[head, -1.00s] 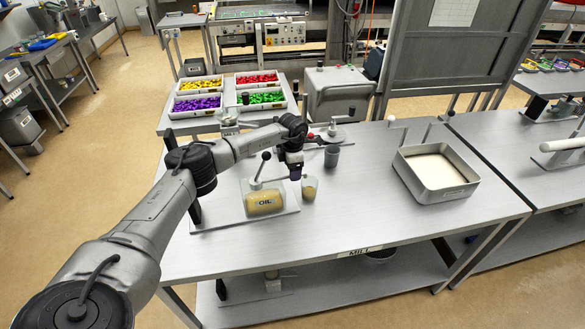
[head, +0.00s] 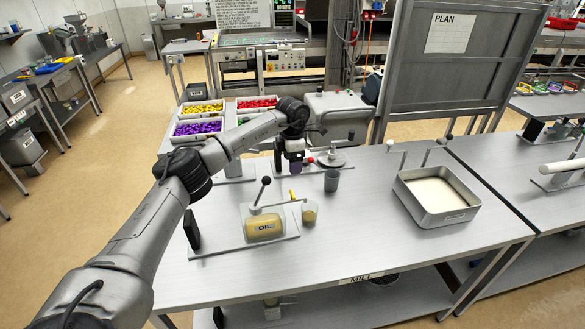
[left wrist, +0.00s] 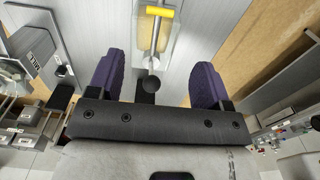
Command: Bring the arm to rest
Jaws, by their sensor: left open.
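My left arm reaches in from the lower left of the head view. My left gripper (head: 294,167) hangs over the far part of the mill table (head: 345,235), behind the oil container (head: 264,226) and the small cup with tan contents (head: 309,213). In the left wrist view its two purple-padded fingers (left wrist: 162,78) stand wide apart. Nothing is held between them. A lever with a black knob (left wrist: 151,84) and a yellow bar (left wrist: 153,11) show beyond the fingers. My right gripper is in neither view.
A grey cup (head: 332,181) stands close to the right of my left gripper. A metal tray with white contents (head: 436,193) is at the table's right. Bins of coloured pieces (head: 198,128) stand behind the arm. The table's front middle is clear.

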